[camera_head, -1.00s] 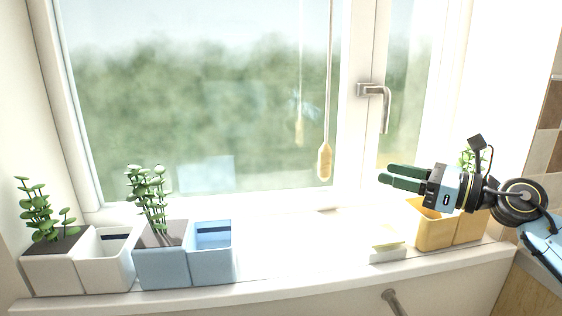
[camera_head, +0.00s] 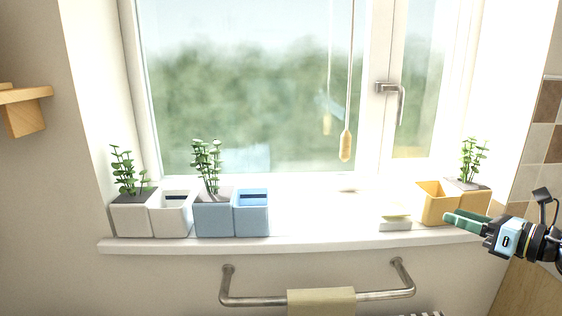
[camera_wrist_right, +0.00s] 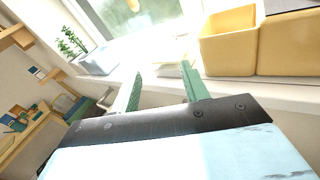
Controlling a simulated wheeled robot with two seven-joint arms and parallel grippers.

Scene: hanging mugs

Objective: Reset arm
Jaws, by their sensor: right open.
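My right gripper (camera_head: 462,222) comes in from the right in the head view, just in front of the sill and below the yellow planter (camera_head: 437,203). Its green fingers are apart and nothing is between them. In the right wrist view the two fingers (camera_wrist_right: 165,90) point toward the sill, with the yellow planter (camera_wrist_right: 230,45) to the right of them. My left gripper is not in the head view. No mug shows in these frames.
The white windowsill (camera_head: 320,233) carries white planters (camera_head: 132,215) and blue planters (camera_head: 213,218) at left and a small pale block (camera_head: 394,222) at right. A metal rail (camera_head: 250,300) with a towel (camera_head: 322,301) is below. The sill's middle is clear.

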